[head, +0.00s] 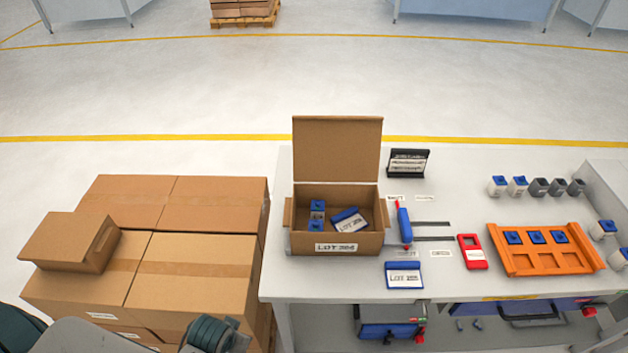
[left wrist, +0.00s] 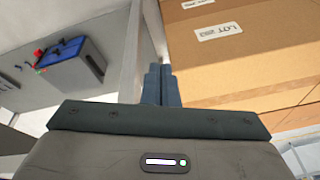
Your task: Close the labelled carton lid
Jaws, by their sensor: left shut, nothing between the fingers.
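The labelled carton (head: 337,244) stands on the left end of the grey workbench, with a white LOT label on its front wall. Its lid (head: 337,149) is open and stands upright at the back edge. Small side flaps stick out left and right. Inside are small blue-topped parts (head: 316,224) and a blue-edged LOT card (head: 348,220). My left gripper (left wrist: 158,84) is shut and empty in the left wrist view, pointing past the bench edge beside stacked boxes, apart from the carton. In the head view only parts of my arm show at the bottom left. My right gripper is not in view.
Stacked cardboard boxes (head: 195,255) stand left of the bench, with a smaller box (head: 70,242) on top. Right of the carton lie a blue-handled tool (head: 404,222), a red device (head: 472,251), a blue LOT card holder (head: 403,275) and an orange tray (head: 540,262).

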